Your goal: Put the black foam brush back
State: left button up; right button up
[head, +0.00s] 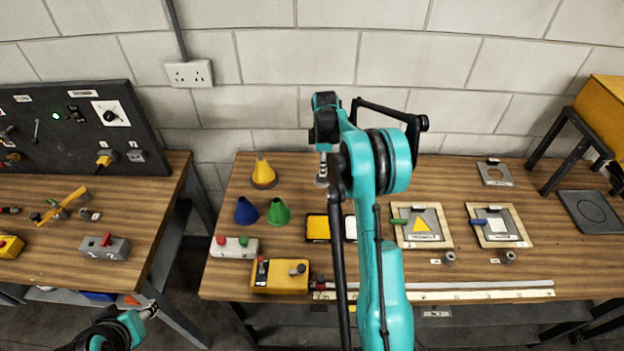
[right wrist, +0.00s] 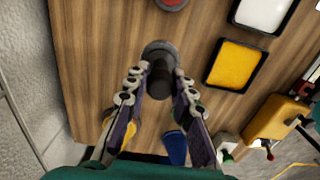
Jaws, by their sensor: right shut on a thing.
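The black foam brush (right wrist: 160,76) shows as a dark cylinder between the fingers in the right wrist view. My right gripper (right wrist: 158,78) is shut on it. A round grey piece (right wrist: 157,50) lies just beyond the fingertips, in line with the brush; I cannot tell whether they touch. In the head view my right gripper (head: 322,152) points down over the back of the right-hand bench, and my arm hides much of it. My left gripper (head: 148,311) is low at the left, away from the brush; its finger opening is unclear.
A yellow tray (head: 317,228) and a white tray (head: 350,228) are in front. Stencil frames (head: 422,226) lie to the right. The wall is close behind.

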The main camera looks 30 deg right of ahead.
jog(key=shift+w+a+f+b, duration=0.1)
jog(key=shift+w+a+f, duration=0.3)
jog(key=shift+f, duration=0.6)
jog(key=shift+w+a+f+b, duration=0.1)
jog(key=shift+w+a+f, duration=0.25)
jog(key=shift+f, duration=0.65)
jog(key=shift+w+a+f+b, duration=0.1)
jog(key=shift+w+a+f, duration=0.15)
jog(key=shift+a+f, duration=0.55)
jog(key=shift+d+f, duration=0.15)
jog(key=shift+d, duration=0.1)
jog(key=shift+s+f, duration=0.1)
jog(key=o, duration=1)
jog(key=shift+f, duration=0.1)
jog(key=shift+r, duration=0.2)
